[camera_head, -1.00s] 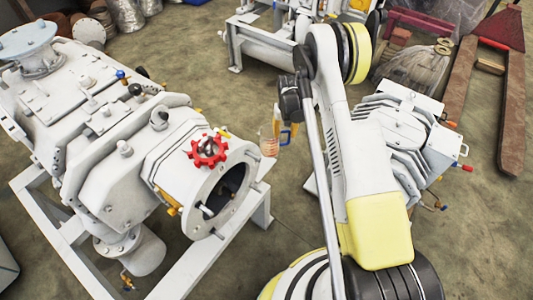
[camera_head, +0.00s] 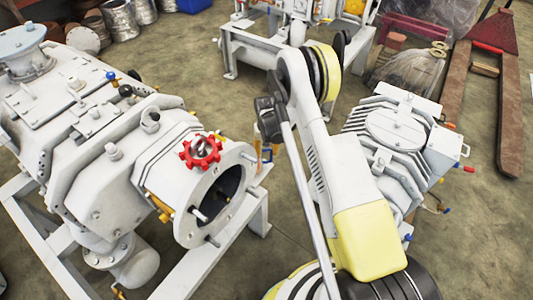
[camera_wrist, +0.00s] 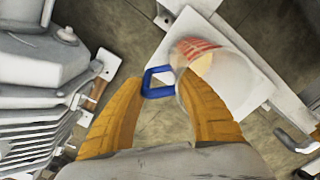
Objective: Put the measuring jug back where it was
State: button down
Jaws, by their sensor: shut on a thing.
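The measuring jug (camera_wrist: 215,58) is clear, with red markings and a blue handle (camera_wrist: 160,82). In the wrist view its body is at the upper middle, and the handle lies between the two orange fingers. My gripper (camera_wrist: 148,84) is shut on the jug at its handle. In the head view the jug (camera_head: 268,132) is small and partly hidden, between the red-wheeled machine and my arm. A white flat surface (camera_wrist: 250,95) shows behind the jug in the wrist view; I cannot tell whether the jug touches it.
A large white pump with a red handwheel (camera_head: 201,151) and an open flange stands on a frame at left. A smaller finned pump (camera_head: 395,135) stands right of my arm. Another machine on a stand (camera_head: 300,30) is behind. A pallet truck (camera_head: 512,120) is at far right.

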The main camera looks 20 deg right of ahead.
jog(key=shift+f, duration=0.15)
jog(key=c, duration=0.9)
grip_release()
